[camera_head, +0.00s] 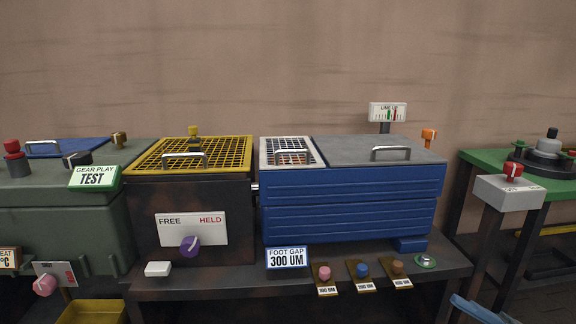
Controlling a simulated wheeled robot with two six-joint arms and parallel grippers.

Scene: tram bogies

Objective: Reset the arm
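Neither of my grippers shows in the head view. No separate arm that I can name for certain is in view. In the middle stands a blue ribbed housing (350,205) with a grey lid (372,149). Left of it is a dark box (152,195) under a yellow mesh cover (222,153). Its FREE/HELD plate (176,224) carries a purple knob (190,246), whose exact setting is hard to tell.
A dark bench (225,283) has pink (324,273), blue (362,270) and brown (397,267) knobs along its front. A green-topped table (482,160) stands right, behind a grey pedestal with a red knob (512,170). A green machine (70,215) stands left.

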